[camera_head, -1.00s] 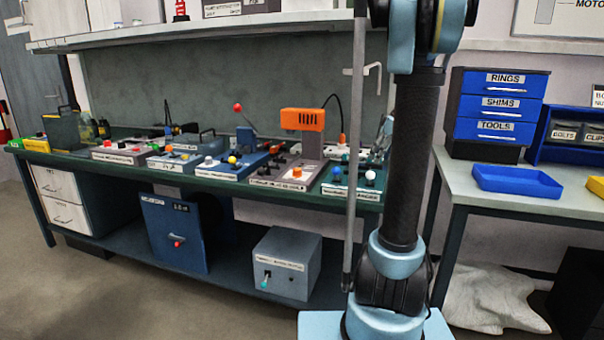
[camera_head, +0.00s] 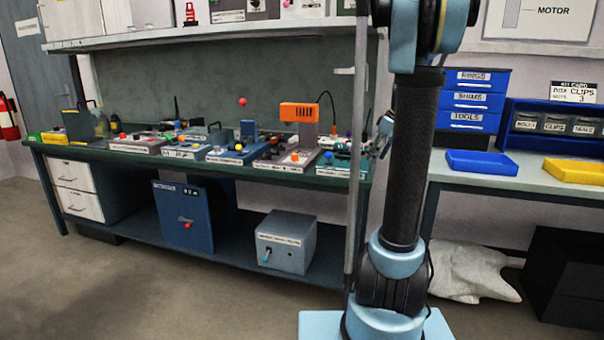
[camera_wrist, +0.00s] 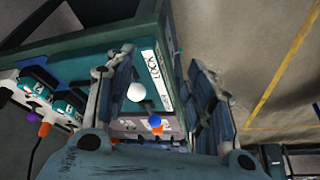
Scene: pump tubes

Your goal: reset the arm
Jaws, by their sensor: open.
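My gripper (camera_wrist: 165,100) shows in the wrist view with its two fingers apart and nothing between them. Beyond the fingers are a teal control box with a white label plate (camera_wrist: 158,78), a white ball knob (camera_wrist: 136,92) and a blue-and-orange knob (camera_wrist: 155,123). In the head view my arm stands upright in front of the bench's right end. Part of my gripper (camera_head: 380,140) shows just left of the arm, near the teal box (camera_head: 342,163); the arm and a pole hide much of it.
The green-topped workbench (camera_head: 90,150) holds several control boxes, one with an orange head (camera_head: 299,112). A grey box (camera_head: 286,240) and a blue box (camera_head: 188,216) stand on its lower shelf. A right-hand table bears blue (camera_head: 483,163) and yellow (camera_head: 572,171) trays. The floor at front left is clear.

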